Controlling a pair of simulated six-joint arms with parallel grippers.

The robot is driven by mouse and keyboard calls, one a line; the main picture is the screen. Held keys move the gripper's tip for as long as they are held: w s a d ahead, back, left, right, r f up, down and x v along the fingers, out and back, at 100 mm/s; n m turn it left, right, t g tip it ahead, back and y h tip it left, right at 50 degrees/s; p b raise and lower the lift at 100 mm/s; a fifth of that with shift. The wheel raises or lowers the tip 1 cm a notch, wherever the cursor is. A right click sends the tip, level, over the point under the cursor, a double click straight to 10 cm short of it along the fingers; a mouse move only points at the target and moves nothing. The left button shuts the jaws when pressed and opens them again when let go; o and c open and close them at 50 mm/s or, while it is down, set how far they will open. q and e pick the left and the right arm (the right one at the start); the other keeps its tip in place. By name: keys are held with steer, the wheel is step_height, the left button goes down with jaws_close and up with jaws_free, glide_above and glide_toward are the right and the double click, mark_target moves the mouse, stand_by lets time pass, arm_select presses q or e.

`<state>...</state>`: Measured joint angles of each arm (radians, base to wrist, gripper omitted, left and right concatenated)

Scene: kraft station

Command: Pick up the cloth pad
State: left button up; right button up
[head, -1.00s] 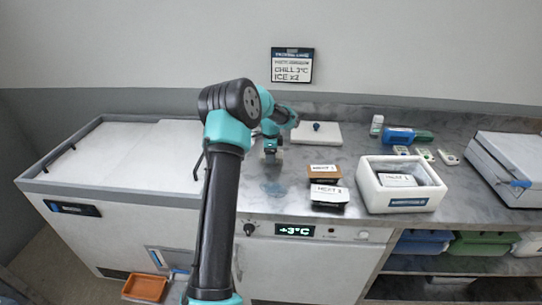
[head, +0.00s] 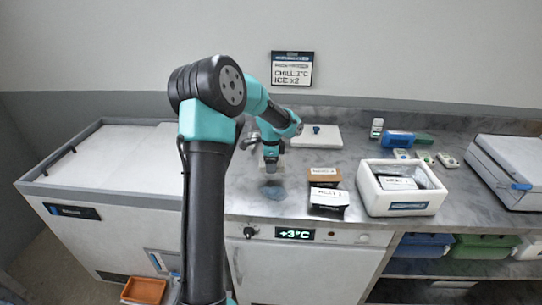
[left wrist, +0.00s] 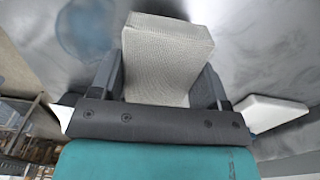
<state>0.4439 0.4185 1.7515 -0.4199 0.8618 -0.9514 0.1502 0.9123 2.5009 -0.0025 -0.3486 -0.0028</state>
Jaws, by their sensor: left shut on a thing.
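The cloth pad (left wrist: 165,55) is a pale grey-beige woven block in the left wrist view. It sits between the two dark fingers of my left gripper (left wrist: 162,85), which is shut on it. In the head view my left gripper (head: 271,164) points down over the grey counter, behind a round bluish patch (head: 274,191). The pad is too small in that view to make out clearly, and I cannot tell its height above the counter. My right gripper is not in view.
A brown box (head: 324,176) and a white-topped box (head: 329,198) stand right of the gripper. Left is a large white-topped chest (head: 115,160).

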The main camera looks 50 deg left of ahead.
arm_select(q)
steer(key=s+d, duration=0.4)
steer(key=d, duration=0.1)
steer(key=shift+s+d+r, duration=0.15)
steer(key=shift+s+r, duration=0.15)
steer(key=shift+r, duration=0.05)
